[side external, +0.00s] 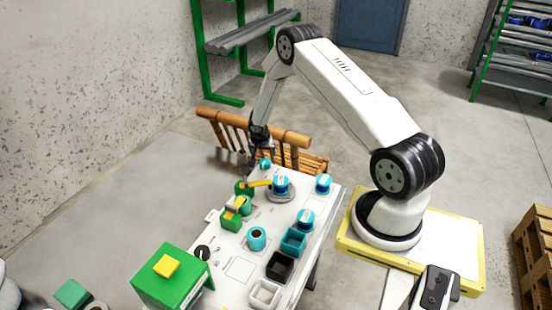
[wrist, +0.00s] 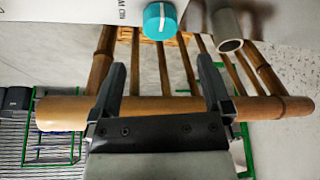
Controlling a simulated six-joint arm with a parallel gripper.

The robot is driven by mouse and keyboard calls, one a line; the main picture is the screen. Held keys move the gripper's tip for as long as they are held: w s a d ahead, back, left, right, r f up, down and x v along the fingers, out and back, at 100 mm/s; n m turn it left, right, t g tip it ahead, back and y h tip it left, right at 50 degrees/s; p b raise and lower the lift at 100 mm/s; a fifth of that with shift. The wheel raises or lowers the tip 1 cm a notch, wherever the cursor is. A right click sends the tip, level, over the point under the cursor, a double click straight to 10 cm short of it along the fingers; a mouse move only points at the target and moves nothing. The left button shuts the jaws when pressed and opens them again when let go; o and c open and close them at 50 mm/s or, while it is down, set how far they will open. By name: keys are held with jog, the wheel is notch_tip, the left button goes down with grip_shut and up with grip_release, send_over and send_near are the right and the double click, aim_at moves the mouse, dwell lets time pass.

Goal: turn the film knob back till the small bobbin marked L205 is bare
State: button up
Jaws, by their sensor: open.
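My gripper (side external: 252,165) is open and empty above the far end of the white work table (side external: 239,270). Its two fingers stand wide apart in the wrist view (wrist: 162,70). A teal knob-like cap (wrist: 160,20) with a white mark lies beyond the fingertips, roughly between their lines; no contact shows. It seems to be the teal cap (side external: 265,163) just right of the gripper in the side view. A grey hollow cylinder (wrist: 229,30) stands to its right in the wrist view. I cannot read L205 anywhere, so I cannot tell which piece is that bobbin.
A teal reel (side external: 281,184) sits on a grey disc beside a yellow arm (side external: 258,183) and green parts (side external: 243,187). Teal, black (side external: 280,266) and white bins line the table's right edge. A green box (side external: 172,283) stands in front; a bamboo chair (side external: 290,137) is behind.

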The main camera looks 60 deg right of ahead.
aim_at(265, 162)
jog(key=shift+x, duration=3.8)
jog(key=c, duration=1.3)
jog(key=shift+n, duration=0.3)
jog(key=shift+s+n+t+y, duration=0.15)
jog(key=shift+n+t+y, duration=0.35)
jog(key=shift+n, duration=1)
jog(key=shift+n+t, duration=0.3)
jog(key=shift+n, duration=0.3)
jog(key=o, duration=1.3)
